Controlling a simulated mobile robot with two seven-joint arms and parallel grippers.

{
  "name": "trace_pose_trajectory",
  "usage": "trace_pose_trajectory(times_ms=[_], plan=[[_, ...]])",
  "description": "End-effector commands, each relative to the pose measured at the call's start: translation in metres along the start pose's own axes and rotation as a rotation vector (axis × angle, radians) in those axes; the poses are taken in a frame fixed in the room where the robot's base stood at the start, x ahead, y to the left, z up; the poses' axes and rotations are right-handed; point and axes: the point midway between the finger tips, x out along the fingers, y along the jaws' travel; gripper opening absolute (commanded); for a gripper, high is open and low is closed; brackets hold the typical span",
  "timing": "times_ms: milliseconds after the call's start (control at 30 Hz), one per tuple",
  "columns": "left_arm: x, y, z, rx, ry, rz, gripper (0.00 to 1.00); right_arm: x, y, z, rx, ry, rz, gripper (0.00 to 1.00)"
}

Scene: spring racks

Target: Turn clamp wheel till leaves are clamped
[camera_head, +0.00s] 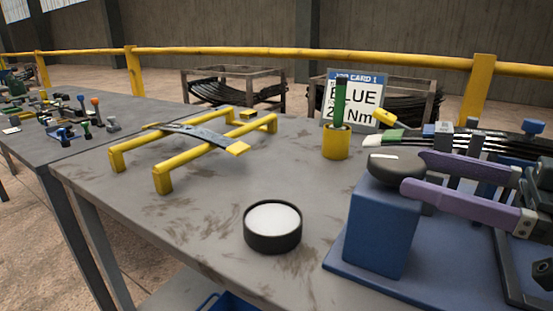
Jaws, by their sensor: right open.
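A dark round wheel (390,172) with a pale mark on its top sits on a blue block (378,235) at the right. My right gripper (414,175) reaches in from the right with two purple fingers. It is open, with its fingertips at the right side of the wheel. I cannot tell whether they touch it. Dark stacked leaves (400,139) lie behind the gripper, running between grey upright posts. The fingers hide part of the clamp fixture. My left gripper is not in view.
A yellow stand (165,180) carries a dark leaf (190,133). A black round dish (272,238) with a white top stands at the front. A yellow cup (336,147) holds a green-handled tool. A card (352,98) reads "BLUE" and Nm. The table (215,210) is clear between them.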

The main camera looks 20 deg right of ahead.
Motion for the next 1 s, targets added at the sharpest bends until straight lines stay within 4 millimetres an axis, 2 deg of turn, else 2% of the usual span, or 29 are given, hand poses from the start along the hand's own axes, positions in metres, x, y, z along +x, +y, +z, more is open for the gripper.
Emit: trace_pose_trajectory(times_ms=[300, 500, 700, 933, 1000], plan=[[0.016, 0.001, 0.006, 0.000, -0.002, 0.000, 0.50, 0.052, -0.001, 0.000, -0.001, 0.007, -0.001, 1.00], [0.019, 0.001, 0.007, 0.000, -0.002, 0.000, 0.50, 0.073, 0.000, 0.000, 0.000, 0.004, 0.000, 1.00], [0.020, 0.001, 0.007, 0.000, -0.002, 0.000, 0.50, 0.082, -0.001, 0.000, -0.001, 0.001, -0.001, 1.00], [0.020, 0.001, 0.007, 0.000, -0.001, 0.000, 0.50, 0.082, -0.001, 0.000, -0.001, -0.001, -0.001, 1.00], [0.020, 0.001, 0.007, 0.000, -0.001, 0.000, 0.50, 0.082, -0.001, 0.000, 0.000, -0.001, -0.001, 0.94]])
